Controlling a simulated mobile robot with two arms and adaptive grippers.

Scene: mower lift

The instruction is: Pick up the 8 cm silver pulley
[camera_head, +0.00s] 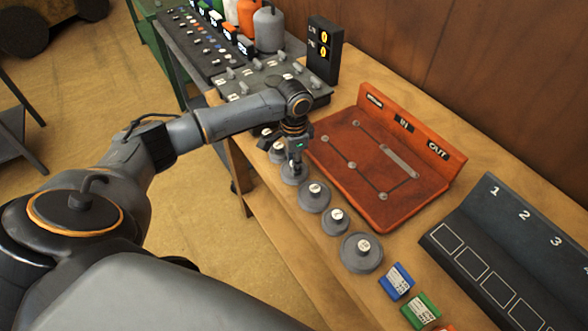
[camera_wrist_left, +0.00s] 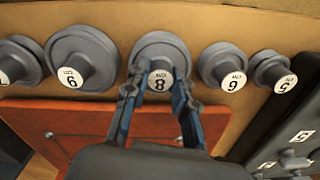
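The silver pulley labelled 8 (camera_wrist_left: 160,81) stands in a row of grey pulleys with raised hubs. It also shows in the head view (camera_head: 289,177), mostly hidden under my left gripper (camera_head: 296,166). In the left wrist view my left gripper (camera_wrist_left: 158,72) has one finger on each side of the pulley's hub, close to it. I cannot tell whether the fingers touch the hub. The pulley rests on the wooden bench in line with the others. My right gripper is not in view.
Neighbouring pulleys labelled 9 (camera_wrist_left: 72,78) and 6 (camera_wrist_left: 234,82) stand close on either side. The red-orange board (camera_head: 345,180) with raised back lies beside the row. Blue and green boxes (camera_head: 397,281) and a dark numbered tray (camera_head: 470,258) are at the front.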

